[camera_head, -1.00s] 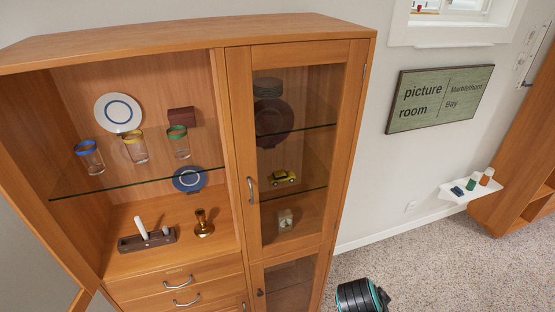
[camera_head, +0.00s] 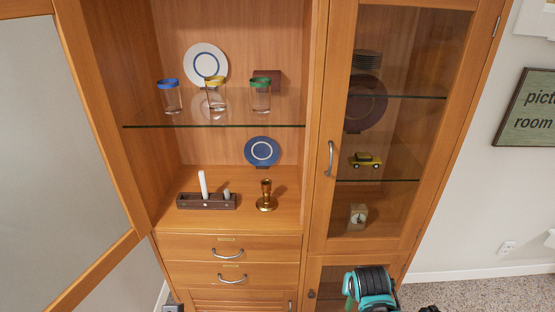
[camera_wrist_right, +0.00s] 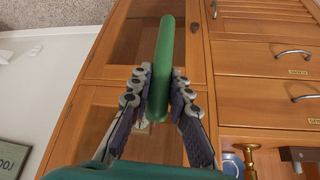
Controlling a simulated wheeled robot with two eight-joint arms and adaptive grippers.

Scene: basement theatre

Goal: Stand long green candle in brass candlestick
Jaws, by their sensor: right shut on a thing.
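The brass candlestick (camera_head: 266,196) stands upright on the cabinet's open lower shelf, right of a dark wooden holder, with nothing in its top. It also shows at the lower right of the right wrist view (camera_wrist_right: 248,158). The long green candle (camera_wrist_right: 165,42) is in my right gripper (camera_wrist_right: 160,86), which is shut on it between both fingers. The candle sticks out beyond the fingertips, well apart from the candlestick.
The dark holder (camera_head: 206,202) carries a white candle and a shorter grey one. A glass shelf (camera_head: 215,127) with several glasses runs above; a blue plate (camera_head: 262,151) stands behind the candlestick. The right glass door (camera_head: 385,130) is closed. An open door (camera_head: 50,150) stands at left.

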